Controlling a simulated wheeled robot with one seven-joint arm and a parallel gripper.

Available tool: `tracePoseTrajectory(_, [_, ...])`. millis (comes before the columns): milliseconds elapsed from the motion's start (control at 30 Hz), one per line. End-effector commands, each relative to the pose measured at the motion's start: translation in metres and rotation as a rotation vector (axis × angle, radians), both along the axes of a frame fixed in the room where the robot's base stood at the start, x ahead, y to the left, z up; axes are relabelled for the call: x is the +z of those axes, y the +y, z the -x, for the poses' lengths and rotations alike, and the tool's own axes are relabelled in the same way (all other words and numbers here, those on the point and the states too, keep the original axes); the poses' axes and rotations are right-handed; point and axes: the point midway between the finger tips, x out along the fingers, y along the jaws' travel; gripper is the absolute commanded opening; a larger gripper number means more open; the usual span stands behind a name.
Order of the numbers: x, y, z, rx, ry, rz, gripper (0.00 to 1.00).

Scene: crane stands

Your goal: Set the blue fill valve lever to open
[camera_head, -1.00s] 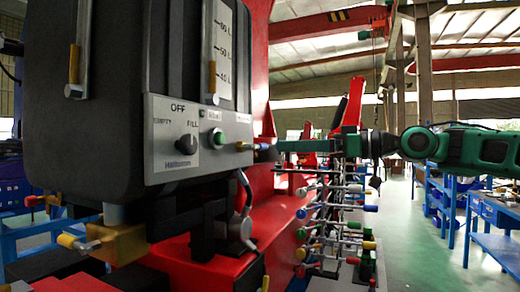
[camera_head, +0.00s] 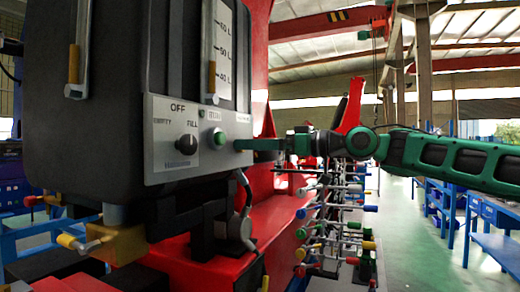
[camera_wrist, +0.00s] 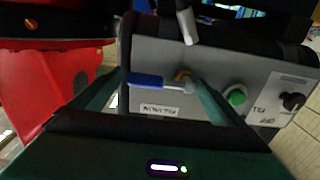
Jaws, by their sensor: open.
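The blue lever (camera_wrist: 146,80) shows in the wrist view, with a pale metal stem running right to a brass valve body (camera_wrist: 184,76) on the grey panel (camera_wrist: 220,65). My gripper (camera_wrist: 160,84) is open, its two green fingers spread either side of the lever. The blue handle's end is close to the left fingertip and the valve body is close to the right one. I cannot tell whether either finger touches it. In the head view my gripper (camera_head: 250,145) reaches the right end of the control panel (camera_head: 170,158) and hides the lever.
The panel carries a black selector knob (camera_head: 187,145) and a green button (camera_head: 217,138). A pale lever (camera_wrist: 187,25) points toward the panel in the wrist view. A rack of coloured levers (camera_head: 335,225) stands below my arm. Open floor (camera_head: 405,230) lies to the right.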

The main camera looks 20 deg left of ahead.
Motion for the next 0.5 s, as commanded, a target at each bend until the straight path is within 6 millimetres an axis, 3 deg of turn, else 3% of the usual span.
tracePoseTrajectory(167, [-0.0001,0.0001,0.0001,0.000,0.000,0.000,0.95])
tracePoseTrajectory(267, [-0.0001,0.0000,0.0001,0.000,0.000,0.000,0.75])
tracePoseTrajectory(433, [-0.0001,-0.0003,-0.0006,-0.001,0.000,0.000,0.35])
tracePoseTrajectory(500, [0.0000,0.0013,-0.0008,-0.001,-0.001,0.000,0.35])
